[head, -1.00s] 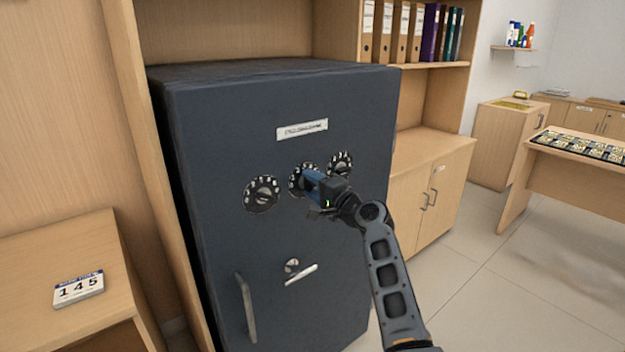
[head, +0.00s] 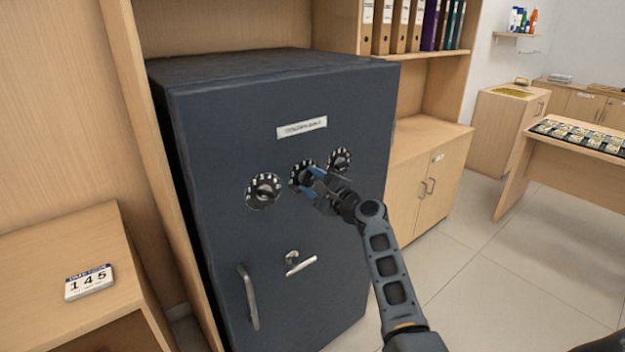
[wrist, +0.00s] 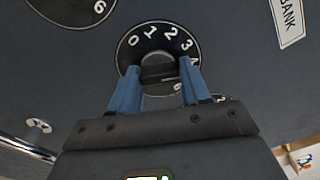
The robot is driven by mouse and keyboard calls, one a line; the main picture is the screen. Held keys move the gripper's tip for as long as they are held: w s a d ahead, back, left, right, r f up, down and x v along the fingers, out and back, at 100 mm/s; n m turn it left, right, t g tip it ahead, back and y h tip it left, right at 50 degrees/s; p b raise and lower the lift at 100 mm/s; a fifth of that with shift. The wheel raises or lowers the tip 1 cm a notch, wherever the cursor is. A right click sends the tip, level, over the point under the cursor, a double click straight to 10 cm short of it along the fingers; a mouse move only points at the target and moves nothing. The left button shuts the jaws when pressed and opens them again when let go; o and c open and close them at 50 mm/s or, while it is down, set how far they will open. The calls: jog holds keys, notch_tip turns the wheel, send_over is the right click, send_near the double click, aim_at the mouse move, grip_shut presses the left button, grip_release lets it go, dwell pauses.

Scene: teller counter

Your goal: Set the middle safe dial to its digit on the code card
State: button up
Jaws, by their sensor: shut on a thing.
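The dark safe (head: 350,230) has three round dials in a row on its door. The middle dial (head: 301,172) is partly behind my gripper (head: 312,183). In the wrist view the middle dial (wrist: 150,40) shows white digits 0, 1, 2, 3 along its upper rim; the others are hidden or partly covered. My gripper (wrist: 158,84) has blue fingers on either side of the dark knob (wrist: 158,72) at that dial's centre and is shut on it.
The left dial (head: 263,190) and right dial (head: 339,160) flank the middle one closely. Below are a small lever (head: 300,265) and a vertical handle (head: 249,297). A wooden cabinet (head: 425,185) stands right of the safe; the floor at right is clear.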

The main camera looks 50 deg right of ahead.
jog(key=shift+f, duration=0.1)
dwell(0.3)
jog(key=o, duration=1.1)
jog(key=shift+c, duration=0.2)
jog(key=v, duration=0.8)
jog(key=shift+b, duration=0.4)
jog(key=shift+w, duration=0.1)
jog(key=s+a+f+n+g, duration=0.2)
jog(key=s+a+f+n, duration=0.35)
jog(key=s+a, duration=0.25)
jog(key=s+a+f+n+g, duration=0.1)
jog(key=s+a+f+n, duration=0.45)
jog(key=s+a, duration=0.3)
jog(key=s+a+r+n+y, duration=0.2)
jog(key=s+a+r+n, duration=0.3)
jog(key=s+a+n, duration=0.3)
jog(key=s+a+r+n+y, duration=0.3)
jog(key=s+a+r+n, duration=0.3)
jog(key=s+a, duration=0.5)
jog(key=shift+s+n, duration=0.15)
jog(key=shift+n, duration=0.95)
